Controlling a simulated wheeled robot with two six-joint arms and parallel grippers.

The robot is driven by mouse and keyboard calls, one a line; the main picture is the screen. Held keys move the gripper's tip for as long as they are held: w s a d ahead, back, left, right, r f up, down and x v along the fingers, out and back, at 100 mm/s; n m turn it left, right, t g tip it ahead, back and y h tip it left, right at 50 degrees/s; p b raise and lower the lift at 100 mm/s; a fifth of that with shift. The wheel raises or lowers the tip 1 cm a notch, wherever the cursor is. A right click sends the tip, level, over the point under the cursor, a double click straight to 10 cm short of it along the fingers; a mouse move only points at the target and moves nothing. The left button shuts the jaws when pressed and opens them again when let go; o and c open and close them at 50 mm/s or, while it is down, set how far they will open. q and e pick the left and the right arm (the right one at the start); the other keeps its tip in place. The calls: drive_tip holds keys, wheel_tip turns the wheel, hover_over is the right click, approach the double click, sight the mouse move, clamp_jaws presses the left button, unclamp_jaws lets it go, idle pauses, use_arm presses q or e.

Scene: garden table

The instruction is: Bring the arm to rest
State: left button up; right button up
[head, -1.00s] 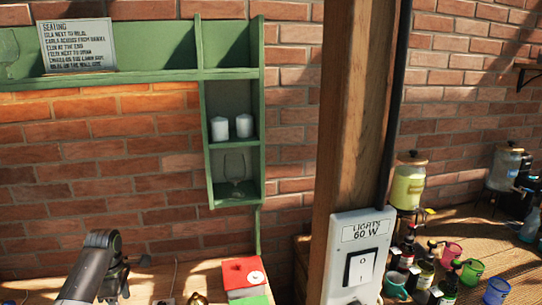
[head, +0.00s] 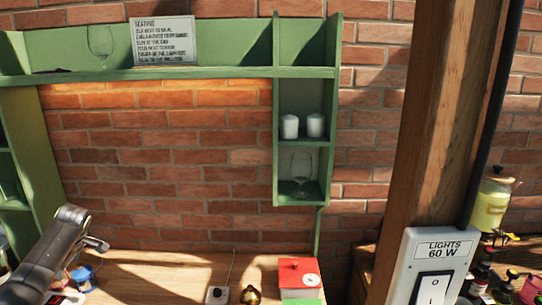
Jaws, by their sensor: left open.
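My left arm comes in from the lower left. Its gripper (head: 97,243) is up in the air in front of the wooden table (head: 150,262), seen partly from the side. I see nothing between its jaws, and it is open. It appears apart from the things behind it. My right gripper is not in view.
A red box (head: 298,268), a small brass object (head: 250,295) and a white socket-like block (head: 216,295) stand on the table. A blue object (head: 83,278) is close behind my arm. A green shelf (head: 200,73) is above. A wooden post (head: 445,130) with a light switch (head: 433,268) is at right.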

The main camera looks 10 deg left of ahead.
use_arm(q)
drive_tip(key=s+a+f+m+y, duration=0.2)
drive_tip(key=s+a+f+m, duration=0.4)
drive_tip(key=s+a+f, duration=0.4)
drive_tip(key=s+a+f+m+t+y, duration=0.15)
drive_tip(key=s+f+m, duration=0.35)
drive_tip(key=s, duration=0.5)
drive_tip(key=s+a+f+m, duration=0.3)
drive_tip(key=s+m, duration=0.4)
drive_tip(key=s, duration=0.2)
drive_tip(key=s+a+f+m+y, duration=0.1)
drive_tip(key=s+a+f+m, duration=0.3)
drive_tip(key=s, duration=0.6)
drive_tip(key=s+d+f+h, duration=0.2)
drive_tip(key=d+f, duration=0.9)
drive_tip(key=d, duration=0.2)
drive_tip(key=s+d+f+h, duration=0.2)
drive_tip(key=d+f+h, duration=0.1)
drive_tip(key=d+f, duration=0.9)
drive_tip(key=d+f+n+h, duration=0.15)
drive_tip(key=d+f, duration=0.25)
drive_tip(key=d, duration=1.3)
drive_tip(key=d+f+n+h, duration=0.1)
drive_tip(key=d+f+h, duration=0.25)
drive_tip(key=d, duration=1.25)
wheel_tip(320, 180, down, 14)
drive_tip(key=b, duration=1.3)
drive_tip(key=shift+s+d+r+y, duration=0.15)
drive_tip(key=shift+s+d+y, duration=0.05)
drive_tip(key=shift+s+y, duration=0.15)
